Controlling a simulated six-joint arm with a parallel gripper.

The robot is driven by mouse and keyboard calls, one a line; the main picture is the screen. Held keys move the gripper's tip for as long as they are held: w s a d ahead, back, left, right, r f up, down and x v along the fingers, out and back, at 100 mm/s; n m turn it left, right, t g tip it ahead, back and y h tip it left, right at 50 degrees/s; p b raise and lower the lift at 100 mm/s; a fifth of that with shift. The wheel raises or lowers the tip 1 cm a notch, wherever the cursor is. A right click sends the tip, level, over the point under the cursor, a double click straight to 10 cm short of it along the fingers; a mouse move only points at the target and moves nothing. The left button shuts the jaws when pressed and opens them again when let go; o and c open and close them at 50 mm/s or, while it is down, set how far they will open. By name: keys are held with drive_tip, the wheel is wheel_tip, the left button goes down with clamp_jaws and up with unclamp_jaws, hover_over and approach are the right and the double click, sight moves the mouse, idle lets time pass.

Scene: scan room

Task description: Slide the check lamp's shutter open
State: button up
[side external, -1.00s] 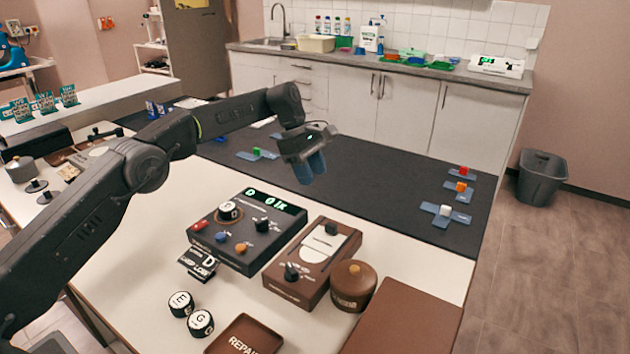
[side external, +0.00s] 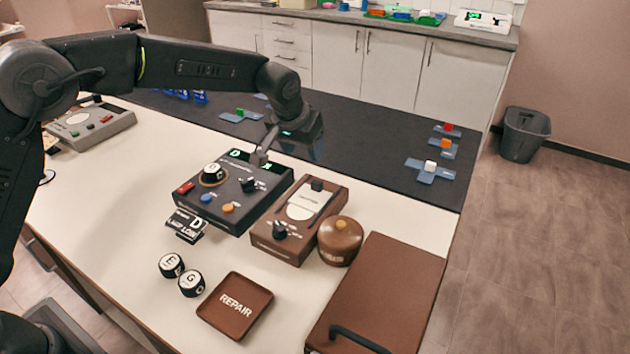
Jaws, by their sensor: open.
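The check lamp appears to be the brown box (side external: 270,240) right of the dark console. Its sloping top has a pale plate (side external: 302,207), a small black block (side external: 317,185) at the plate's far end and a black knob (side external: 280,229) near the front. I cannot tell from this view how far the shutter is open. My gripper (side external: 288,155) is open and empty, with its fingers spread. It hangs above and behind the box, close to the far edge of the dark console, and appears apart from the box.
The dark console (side external: 233,212) with dials and buttons stands directly left of the box. A round brown pot (side external: 340,242) sits close on its right. A brown REPAIR tray (side external: 236,302), two black-and-white knobs and a large brown case (side external: 385,285) are in front.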

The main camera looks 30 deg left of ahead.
sight(316, 183)
drive_tip(key=shift+m, duration=0.3)
drive_tip(key=x, duration=1.3)
drive_tip(key=shift+d+f, duration=0.1)
drive_tip(key=shift+f, duration=0.25)
drive_tip(key=shift+c, duration=0.3)
clamp_jaws()
